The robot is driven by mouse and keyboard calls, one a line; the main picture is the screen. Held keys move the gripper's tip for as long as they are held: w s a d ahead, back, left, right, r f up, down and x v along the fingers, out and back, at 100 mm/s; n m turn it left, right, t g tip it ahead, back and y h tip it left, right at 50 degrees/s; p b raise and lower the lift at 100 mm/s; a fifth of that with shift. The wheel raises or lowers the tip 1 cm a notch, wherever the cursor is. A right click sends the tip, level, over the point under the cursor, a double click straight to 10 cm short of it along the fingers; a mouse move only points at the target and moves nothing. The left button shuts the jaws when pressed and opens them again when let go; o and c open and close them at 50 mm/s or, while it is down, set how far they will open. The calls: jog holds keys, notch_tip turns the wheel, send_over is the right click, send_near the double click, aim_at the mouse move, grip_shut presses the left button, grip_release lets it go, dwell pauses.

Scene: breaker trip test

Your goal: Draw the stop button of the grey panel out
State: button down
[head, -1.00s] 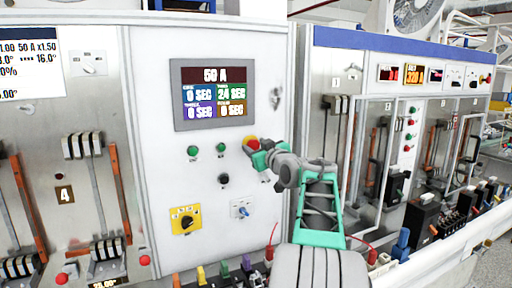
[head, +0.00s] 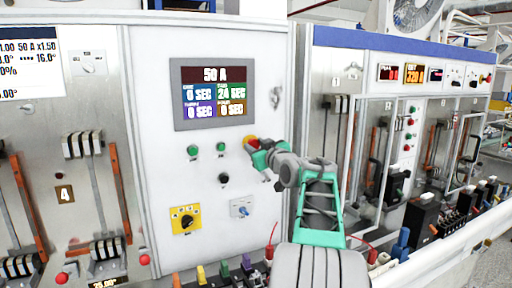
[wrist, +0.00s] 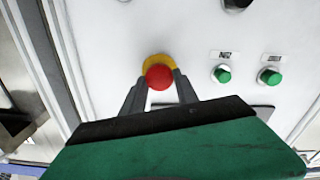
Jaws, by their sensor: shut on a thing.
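The stop button (wrist: 159,76) is a red mushroom head on a yellow collar, set in the light grey panel (head: 150,130). In the head view the stop button (head: 250,142) shows just left of my gripper (head: 258,148), which partly covers it. In the wrist view my gripper (wrist: 160,84) has one dark finger on each side of the red head, shut on it. Whether the head stands pressed in or drawn out cannot be told.
Two green buttons (head: 207,149) and a black knob (head: 224,178) lie left of the stop button. A yellow rotary switch (head: 186,219) and a small blue-handled switch (head: 241,208) sit lower. A display (head: 213,94) is above. Coloured terminals line the bench front.

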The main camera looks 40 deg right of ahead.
dwell(0.5)
jog(key=shift+s+a+f+b, duration=0.1)
jog(key=shift+s+f+b, duration=0.25)
jog(key=shift+b, duration=0.7)
jog(key=shift+s+a+r+b, duration=0.1)
jog(key=shift+s+b, duration=0.35)
jog(key=shift+r, duration=0.2)
jog(key=c, duration=0.9)
grip_release()
jog(key=shift+s, duration=0.15)
